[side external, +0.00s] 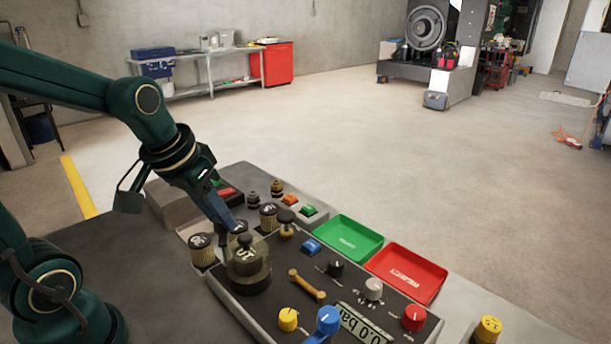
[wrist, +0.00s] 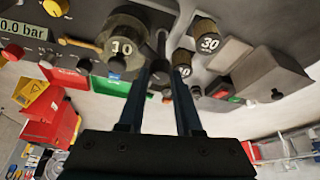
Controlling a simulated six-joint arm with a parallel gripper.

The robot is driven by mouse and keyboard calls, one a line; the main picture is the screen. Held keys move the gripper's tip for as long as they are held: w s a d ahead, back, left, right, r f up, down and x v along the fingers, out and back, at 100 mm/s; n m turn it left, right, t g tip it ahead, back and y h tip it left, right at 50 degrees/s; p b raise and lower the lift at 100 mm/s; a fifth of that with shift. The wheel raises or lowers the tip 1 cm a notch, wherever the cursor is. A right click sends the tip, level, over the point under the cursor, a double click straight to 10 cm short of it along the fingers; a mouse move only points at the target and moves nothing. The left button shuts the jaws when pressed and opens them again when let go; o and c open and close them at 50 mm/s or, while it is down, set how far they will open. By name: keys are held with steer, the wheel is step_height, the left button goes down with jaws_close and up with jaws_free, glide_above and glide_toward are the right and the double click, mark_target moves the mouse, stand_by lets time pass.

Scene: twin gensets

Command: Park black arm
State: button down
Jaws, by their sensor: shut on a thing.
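My gripper (side external: 230,229) reaches down from the upper left to the control panel (side external: 258,308), among the numbered weights. In the wrist view my gripper (wrist: 160,72) has its two fingers closed on a dark upright bar (wrist: 161,43), which appears to be the black arm. The bar's lower end and pivot are hidden. In the side view the fingers and the weights cover most of it. A large round weight marked 10 (wrist: 121,46) stands right beside the fingers. A smaller weight marked 30 (wrist: 208,42) is on the other side, apart from them.
Several ribbed weights, one at the left (side external: 202,250), crowd the fingers. A green tray (side external: 344,242) and a red tray (side external: 407,273) sit along the far edge. A blue knob (side external: 326,320), a tan handle (side external: 306,284) and a display (side external: 362,325) are nearer.

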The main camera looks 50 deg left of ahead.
steer(key=m+h, duration=0.1)
steer(key=m, duration=0.2)
steer(key=m+h, duration=0.1)
steer(key=m, duration=0.2)
steer(key=shift+a, duration=0.2)
steer(key=m+h, duration=0.1)
steer(key=m, duration=0.1)
steer(key=m+g+h, duration=0.1)
steer(key=m, duration=0.2)
steer(key=shift+w+a, duration=0.1)
steer(key=shift+m, duration=0.4)
steer(key=c, duration=0.6)
jaws_free()
steer(key=v, duration=0.5)
